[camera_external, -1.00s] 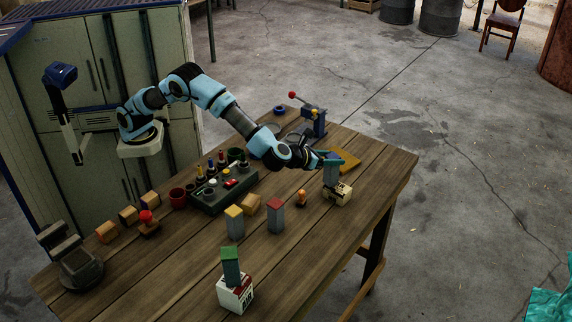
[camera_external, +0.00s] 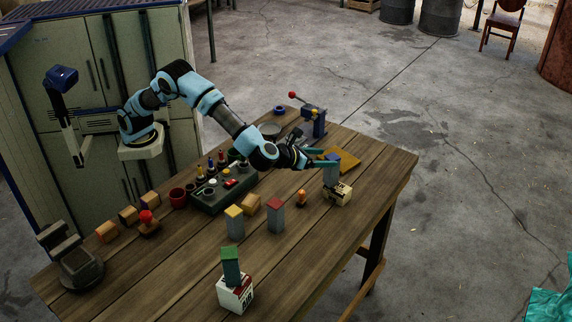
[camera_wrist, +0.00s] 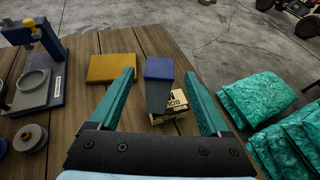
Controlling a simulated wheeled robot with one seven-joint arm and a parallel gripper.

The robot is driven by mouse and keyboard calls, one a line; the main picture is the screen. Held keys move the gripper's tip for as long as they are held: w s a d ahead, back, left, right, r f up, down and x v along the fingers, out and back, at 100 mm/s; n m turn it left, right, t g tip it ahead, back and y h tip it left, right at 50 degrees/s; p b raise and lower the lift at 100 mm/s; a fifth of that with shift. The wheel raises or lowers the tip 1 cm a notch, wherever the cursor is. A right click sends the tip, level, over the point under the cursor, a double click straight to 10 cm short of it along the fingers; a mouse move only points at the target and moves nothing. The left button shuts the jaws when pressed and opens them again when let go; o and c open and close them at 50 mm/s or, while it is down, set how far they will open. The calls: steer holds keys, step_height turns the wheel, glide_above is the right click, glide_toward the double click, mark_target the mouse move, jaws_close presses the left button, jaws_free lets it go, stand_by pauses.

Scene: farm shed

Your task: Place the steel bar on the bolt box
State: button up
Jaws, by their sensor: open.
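A grey bar with a blue top (camera_external: 331,174), which I take as the steel bar, stands upright on the small wooden bolt box (camera_external: 345,190) near the table's right end. In the wrist view the bar (camera_wrist: 157,98) rests on the box (camera_wrist: 179,103), whose printed lettering is partly hidden. My gripper (camera_wrist: 160,74) is open, with green fingers on either side of the bar and a visible gap on both sides. In the external view my gripper (camera_external: 324,157) is at the height of the bar's upper part.
Bars with yellow (camera_external: 235,222) and red (camera_external: 275,216) tops stand nearer the front. A green-topped bar (camera_external: 231,267) stands on a white box (camera_external: 236,295). A yellow board (camera_external: 346,157) lies behind. The right table corner is clear.

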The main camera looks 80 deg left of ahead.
steer(key=b+v, duration=0.1)
steer(key=v, duration=0.6)
steer(key=shift+s, duration=0.2)
steer(key=shift+d+r, duration=0.1)
steer(key=shift+r, duration=0.05)
